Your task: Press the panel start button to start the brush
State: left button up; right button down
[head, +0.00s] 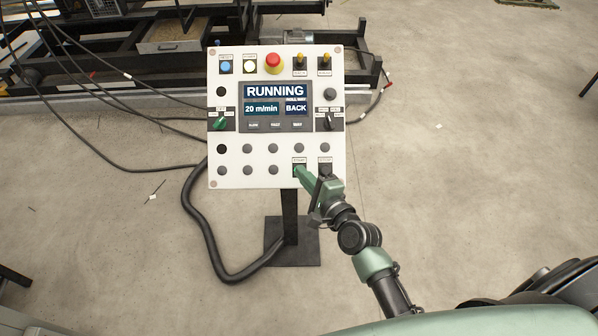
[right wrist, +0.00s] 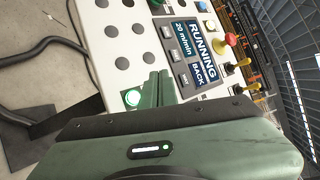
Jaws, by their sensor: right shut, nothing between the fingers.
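The white control panel (head: 226,125) stands upright on a black post. Its screen (head: 275,107) reads RUNNING, 20 m/min and BACK. My right gripper (head: 301,172) reaches to the lower right of the panel, at the button labelled START. Its green fingers (right wrist: 157,89) are shut together and empty. In the head view the fingertips mostly cover this button. I cannot tell whether they touch it. A dark button labelled STOP (head: 325,168) sits to its right. My left gripper is out of view.
A red emergency stop button (head: 273,60) sits at the panel's top, with blue and white buttons to its left and two yellow-tipped toggles to its right. A thick black cable (head: 207,240) curves down to the panel's base (head: 300,252). Machinery stands behind; the floor right is mostly clear.

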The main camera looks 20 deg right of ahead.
jog(key=w+d+f+b, duration=0.1)
jog(key=w+f+b, duration=0.4)
jog(key=b, duration=0.3)
jog(key=shift+w+d+f, duration=0.2)
jog(key=shift+d+f, duration=0.05)
jog(key=shift+f, duration=0.65)
jog(key=shift+w+f, duration=0.1)
jog(key=shift+f, duration=0.05)
dwell(1.2)
jog(key=shift+w+f, duration=0.2)
jog(key=shift+w+d+f+b, duration=0.2)
jog(key=shift+f+b, duration=0.1)
jog(key=shift+b, duration=0.2)
dwell(0.7)
jog(key=shift+r, duration=0.1)
jog(key=shift+s+a+r+p, duration=0.2)
jog(key=shift+s+r+p, duration=0.3)
jog(key=shift+p, duration=0.4)
